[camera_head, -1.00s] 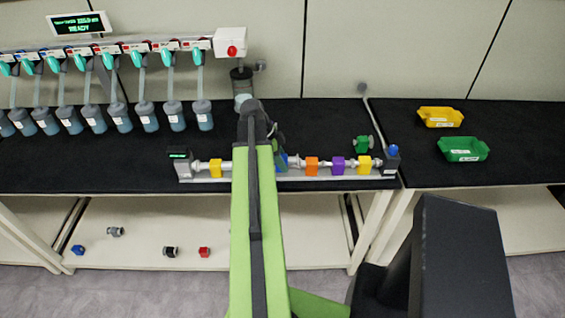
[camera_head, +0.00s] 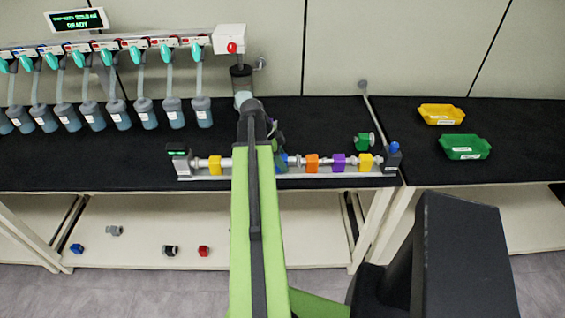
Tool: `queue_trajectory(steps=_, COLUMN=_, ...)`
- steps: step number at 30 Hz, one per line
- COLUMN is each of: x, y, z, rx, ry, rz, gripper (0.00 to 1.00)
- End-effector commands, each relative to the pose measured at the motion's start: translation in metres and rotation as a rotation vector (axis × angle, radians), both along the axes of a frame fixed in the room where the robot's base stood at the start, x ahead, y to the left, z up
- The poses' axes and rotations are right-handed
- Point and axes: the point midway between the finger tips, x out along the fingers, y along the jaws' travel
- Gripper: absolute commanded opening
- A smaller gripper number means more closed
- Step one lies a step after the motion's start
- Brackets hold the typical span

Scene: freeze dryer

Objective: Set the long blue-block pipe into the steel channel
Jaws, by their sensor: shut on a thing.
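The steel channel (camera_head: 222,177) runs along the front edge of the black bench, with a line of colored-block pipe pieces in it. The blue-block pipe (camera_head: 284,160) shows only in part, beside my arm, between the yellow block (camera_head: 215,165) and the orange block (camera_head: 312,163). My gripper (camera_head: 279,153) is mostly hidden behind my green arm at this gap, shut on the blue-block pipe. The pipe is at or just above the channel; I cannot tell whether it is seated. Its left part is hidden.
A purple block (camera_head: 338,162) and another yellow block (camera_head: 365,162) sit farther right, before an end post (camera_head: 392,160). A green-handled fitting (camera_head: 364,141) stands behind. Flasks (camera_head: 146,112) hang at back left. Yellow (camera_head: 441,114) and green (camera_head: 464,147) trays lie right.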

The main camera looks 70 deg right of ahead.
Motion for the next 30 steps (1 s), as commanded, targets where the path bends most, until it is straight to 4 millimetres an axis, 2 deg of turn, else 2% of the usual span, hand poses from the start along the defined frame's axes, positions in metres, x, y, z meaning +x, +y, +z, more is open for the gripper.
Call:
queue_trajectory(steps=14, x=0.0, y=0.0, z=-0.0058, rx=0.0, ry=0.0, rz=0.0, gripper=0.0)
queue_trajectory(steps=15, x=0.0, y=0.0, z=-0.0058, rx=0.0, ry=0.0, rz=0.0, gripper=0.41)
queue_trajectory(steps=19, x=0.0001, y=0.0, z=-0.0058, rx=0.0, ry=0.0, rz=0.0, gripper=0.58)
queue_trajectory(steps=20, x=0.0001, y=0.0, z=-0.0058, rx=0.0, ry=0.0, rz=0.0, gripper=0.62)
queue_trajectory(steps=30, x=0.0014, y=0.0004, z=-0.0014, rx=0.0, ry=0.0, rz=0.001, gripper=0.62)
